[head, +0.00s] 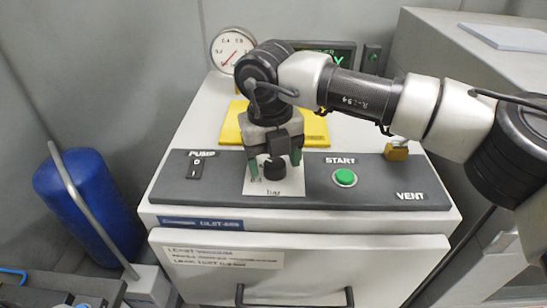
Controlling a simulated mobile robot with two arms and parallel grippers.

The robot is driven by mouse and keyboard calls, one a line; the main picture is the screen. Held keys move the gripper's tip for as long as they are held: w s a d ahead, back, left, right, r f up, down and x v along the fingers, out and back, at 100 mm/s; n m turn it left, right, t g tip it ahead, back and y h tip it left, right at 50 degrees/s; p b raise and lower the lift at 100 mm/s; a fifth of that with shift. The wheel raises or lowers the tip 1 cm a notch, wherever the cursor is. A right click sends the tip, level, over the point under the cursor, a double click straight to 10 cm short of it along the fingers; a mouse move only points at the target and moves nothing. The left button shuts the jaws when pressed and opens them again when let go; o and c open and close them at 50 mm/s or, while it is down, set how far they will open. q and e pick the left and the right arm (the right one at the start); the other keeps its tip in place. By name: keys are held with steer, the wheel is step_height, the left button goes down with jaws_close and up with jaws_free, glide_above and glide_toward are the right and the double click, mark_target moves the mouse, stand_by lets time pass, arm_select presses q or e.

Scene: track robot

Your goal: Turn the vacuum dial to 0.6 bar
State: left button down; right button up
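The vacuum dial is a small black knob (275,168) on a white scale plate marked "bar" (290,187) in the dark control strip. The gripper and knob cover most of the scale, so I cannot read the setting. My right gripper (275,161) points down over the dial. Its green-tipped fingers are apart, one on each side of the knob, with a gap showing. A round pressure gauge (226,51) stands behind, partly covered by my arm; its needle is too small to read surely. My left gripper is not in view.
On the strip are a PUMP switch (195,170), a green START button (345,177) and a brass-coloured VENT part (397,152). A yellow sheet (230,130) lies behind. A lit display (335,50) stands at the back. A blue tank (90,195) stands left; a grey cabinet (455,50) stands right.

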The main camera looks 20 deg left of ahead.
mark_target(270, 162)
step_height(270, 162, up, 11)
steer(key=b, duration=0.1)
steer(key=shift+s+a, duration=0.2)
steer(key=shift+a, duration=0.05)
stand_by(0.3)
stand_by(0.4)
